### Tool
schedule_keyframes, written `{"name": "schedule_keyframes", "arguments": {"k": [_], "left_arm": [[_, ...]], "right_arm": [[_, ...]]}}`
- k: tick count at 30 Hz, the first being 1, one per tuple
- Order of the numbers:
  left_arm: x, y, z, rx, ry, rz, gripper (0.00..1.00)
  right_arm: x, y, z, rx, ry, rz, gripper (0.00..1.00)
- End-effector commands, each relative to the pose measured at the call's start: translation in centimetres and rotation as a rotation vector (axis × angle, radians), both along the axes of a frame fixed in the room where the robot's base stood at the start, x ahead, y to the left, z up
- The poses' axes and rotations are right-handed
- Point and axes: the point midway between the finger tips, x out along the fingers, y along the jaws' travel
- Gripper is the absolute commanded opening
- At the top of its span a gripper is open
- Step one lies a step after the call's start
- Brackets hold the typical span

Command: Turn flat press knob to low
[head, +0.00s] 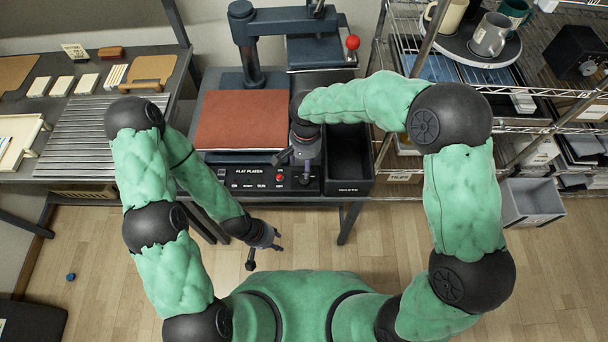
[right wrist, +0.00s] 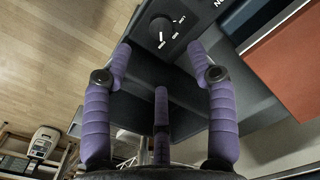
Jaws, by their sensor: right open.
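The flat press has a red-brown platen (head: 240,120) and a black front panel (head: 240,182) lettered "FLAT PLATEN". Its knob (right wrist: 163,31) is a round black dial with a white mark and small white labels around it, too small to read surely. In the head view my right gripper covers the knob's area. My right gripper (head: 296,170) is over the panel's right end; its purple fingers are spread and empty in the right wrist view (right wrist: 160,55), with the knob just beyond the fingertips, apparently untouched. My left gripper (head: 262,256) hangs open and empty over the floor in front.
A red button (head: 280,177) sits on the panel beside my right gripper. A black open bin (head: 349,160) stands right of the panel. A red-ball lever (head: 352,42) rises behind. A wire shelf with mugs (head: 490,35) is at right; a ribbed tray table (head: 90,140) is at left.

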Motion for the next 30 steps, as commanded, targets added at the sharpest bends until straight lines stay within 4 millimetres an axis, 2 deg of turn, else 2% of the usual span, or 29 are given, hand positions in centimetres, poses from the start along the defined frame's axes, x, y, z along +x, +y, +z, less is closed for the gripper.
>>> {"name": "schedule_keyframes", "arguments": {"k": [2,5,8,15,21,30], "left_arm": [[-0.1,0.0,-0.3,0.0,0.001,0.0,0.4],[-0.1,0.0,-0.4,0.0,0.002,-0.001,0.4],[-0.1,0.0,-0.8,-0.001,0.003,-0.001,0.4],[-0.1,0.0,-2.3,0.0,0.002,-0.001,0.4],[-0.1,0.0,-3.3,0.0,0.002,-0.001,0.4],[-0.1,0.0,-3.8,0.0,0.002,-0.001,0.4]], "right_arm": [[0.2,0.1,0.5,-0.016,-0.008,-0.011,0.58],[0.2,0.1,0.2,-0.023,-0.007,-0.016,0.58],[0.2,0.1,-1.0,-0.022,-0.007,-0.017,0.58],[0.1,0.1,-5.4,-0.021,-0.005,-0.016,0.58],[0.2,0.1,-8.4,-0.02,-0.006,-0.016,0.58],[0.2,0.1,-10.0,-0.019,-0.009,-0.016,0.58]]}}
